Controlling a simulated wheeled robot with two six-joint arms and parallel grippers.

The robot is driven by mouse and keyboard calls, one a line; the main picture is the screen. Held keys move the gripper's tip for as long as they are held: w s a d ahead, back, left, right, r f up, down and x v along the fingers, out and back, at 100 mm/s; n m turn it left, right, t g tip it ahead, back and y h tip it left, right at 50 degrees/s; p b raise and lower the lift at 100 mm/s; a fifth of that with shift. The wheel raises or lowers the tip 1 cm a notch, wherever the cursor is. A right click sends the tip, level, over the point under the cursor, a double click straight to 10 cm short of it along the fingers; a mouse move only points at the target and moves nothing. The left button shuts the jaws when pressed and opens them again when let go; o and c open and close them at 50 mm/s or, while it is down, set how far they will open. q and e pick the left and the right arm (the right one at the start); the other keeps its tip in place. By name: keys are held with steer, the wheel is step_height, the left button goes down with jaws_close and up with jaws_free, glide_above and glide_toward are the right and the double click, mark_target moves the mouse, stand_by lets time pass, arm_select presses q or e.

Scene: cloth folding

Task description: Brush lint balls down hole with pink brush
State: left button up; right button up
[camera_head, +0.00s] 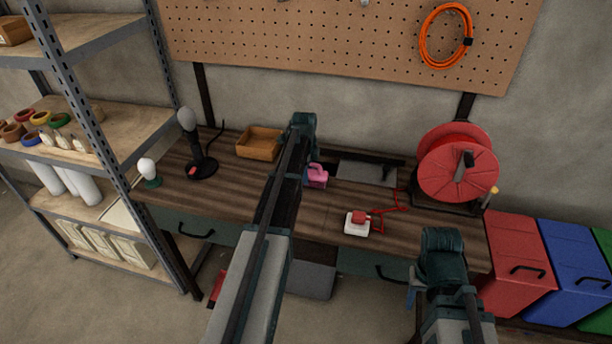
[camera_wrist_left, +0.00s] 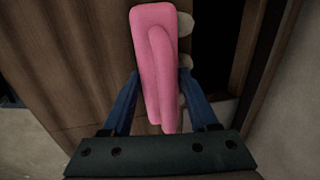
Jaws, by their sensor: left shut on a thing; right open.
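The pink brush (camera_head: 317,178) is at the back middle of the wooden table (camera_head: 330,215). In the left wrist view the brush (camera_wrist_left: 158,60) lies between the two blue fingers of my left gripper (camera_wrist_left: 158,95), which is shut on it. Several whitish lint balls (camera_wrist_left: 184,24) show along the brush's right side, partly hidden by it. A dark opening (camera_wrist_left: 215,40) lies just right of them; it may be the hole. My right gripper (camera_head: 413,290) is open and empty off the table's front edge, its fingers mostly hidden by its wrist.
A wooden tray (camera_head: 260,143) and a black stand (camera_head: 202,165) are to the left. A grey panel (camera_head: 366,174) lies right of the brush. A white-and-red device (camera_head: 357,223) with a red cord is near the front. A red reel (camera_head: 457,165) stands at the right.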

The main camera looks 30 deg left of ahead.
arm_select(q)
steer(key=w+a, duration=0.1)
steer(key=w, duration=0.5)
steer(key=shift+w+a, duration=0.4)
steer(key=shift+r, duration=0.1)
stand_by(0.8)
steer(key=s+r+p, duration=0.1)
steer(key=r+p, duration=0.1)
steer(key=s+d+r+p, duration=0.1)
steer(key=s+r+p, duration=0.1)
steer(key=r+p, duration=0.1)
steer(key=s+r+p, duration=0.2)
steer(key=r+p, duration=0.1)
steer(key=shift+d, duration=0.15)
steer(key=shift+f, duration=0.1)
steer(key=shift+w, duration=0.1)
stand_by(1.0)
